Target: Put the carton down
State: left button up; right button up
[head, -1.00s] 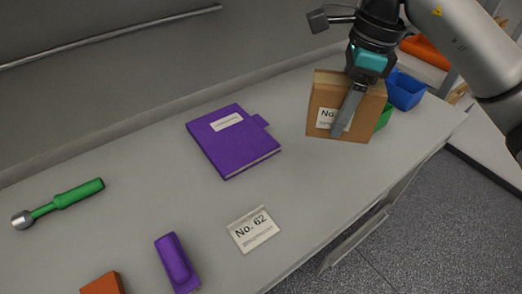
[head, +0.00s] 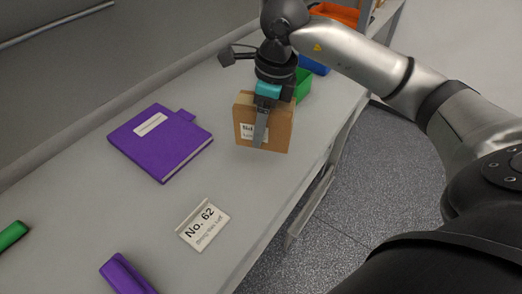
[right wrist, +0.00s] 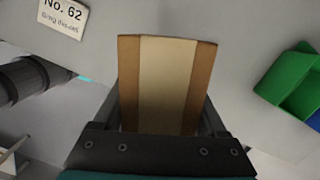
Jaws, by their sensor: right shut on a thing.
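The carton (head: 278,128) is a brown cardboard box with a white label on its front. My right gripper (head: 261,132) is shut on the carton from above, with one dark finger across the label side. In the right wrist view the carton (right wrist: 168,75) stands between the two fingers (right wrist: 165,115), a tan tape strip running down its middle. The carton is upright; I cannot tell whether its bottom touches the bench. My left gripper is not in view.
The grey bench (head: 120,215) holds a purple binder (head: 160,142), a "No. 62" card (head: 203,224) and a purple object (head: 127,275). A green bin (head: 303,85) and blue bin (head: 314,65) stand behind the carton. Bench around the card is clear.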

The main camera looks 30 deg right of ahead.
aim_at(272, 110)
jog(key=shift+f+b, duration=0.45)
jog(key=shift+f, duration=3.5)
jog(key=o, duration=1.1)
jog(key=shift+f, duration=0.2)
jog(key=o, duration=0.4)
jog(key=shift+r, duration=0.1)
jog(key=shift+r, duration=0.3)
jog(key=r, duration=0.4)
jog(key=s+r+p, duration=0.1)
jog(key=r, duration=0.2)
jog(key=d+r, duration=0.1)
jog(key=r, duration=0.3)
jog(key=shift+s+d+r+p, duration=0.1)
jog(key=shift+s+r+p, duration=0.05)
jog(key=shift+r+p, duration=0.15)
